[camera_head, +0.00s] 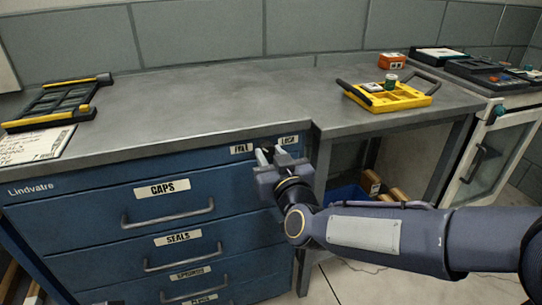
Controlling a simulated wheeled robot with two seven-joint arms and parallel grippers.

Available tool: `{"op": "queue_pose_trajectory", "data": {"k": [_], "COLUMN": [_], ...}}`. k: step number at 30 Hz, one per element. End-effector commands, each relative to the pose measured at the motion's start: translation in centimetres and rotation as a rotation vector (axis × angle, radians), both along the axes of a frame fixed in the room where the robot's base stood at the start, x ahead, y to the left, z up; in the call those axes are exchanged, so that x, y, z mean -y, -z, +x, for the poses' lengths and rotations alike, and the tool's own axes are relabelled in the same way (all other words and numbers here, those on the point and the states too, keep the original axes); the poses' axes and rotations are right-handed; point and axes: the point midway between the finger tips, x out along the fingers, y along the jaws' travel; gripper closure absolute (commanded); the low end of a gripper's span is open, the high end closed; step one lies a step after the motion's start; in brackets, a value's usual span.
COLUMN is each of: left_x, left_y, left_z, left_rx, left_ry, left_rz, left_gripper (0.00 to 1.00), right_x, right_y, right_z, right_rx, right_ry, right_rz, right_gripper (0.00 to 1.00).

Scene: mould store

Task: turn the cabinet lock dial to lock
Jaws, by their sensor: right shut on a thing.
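The blue drawer cabinet (95,215) stands below the grey worktop, with drawers labelled CAPS, SEALS and others lower down. At its top right corner are two small white labels: the right one, the LOCK label (289,140), and a left one (241,149) too small to read surely. My right gripper (267,155) comes in from the right and is at the cabinet front between and just below these labels. It is shut on the lock dial, which is mostly hidden behind the fingers, so its angle cannot be told. My left gripper is not in view.
On the worktop (200,95) lie a black and yellow frame (60,103) and a paper sheet (38,145) at left, and a yellow tray (405,98) at right. An orange box (391,61) stands behind it. A white glass-door cabinet (496,150) is at far right.

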Motion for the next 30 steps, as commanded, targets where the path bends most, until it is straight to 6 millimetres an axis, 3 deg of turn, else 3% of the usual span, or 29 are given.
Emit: {"op": "queue_pose_trajectory", "data": {"k": [11, 30], "left_x": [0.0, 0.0], "left_y": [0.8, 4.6], "left_z": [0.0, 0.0], "left_rx": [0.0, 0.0], "left_ry": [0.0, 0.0], "left_rz": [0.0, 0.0], "left_gripper": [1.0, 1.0], "right_x": [0.1, 0.1], "right_y": [0.2, 0.3], "right_z": [0.0, 0.0], "right_rx": [-0.028, -0.203], "right_ry": [0.001, 0.001], "right_rz": [0.091, 0.63], "right_gripper": [0.93, 0.93]}}
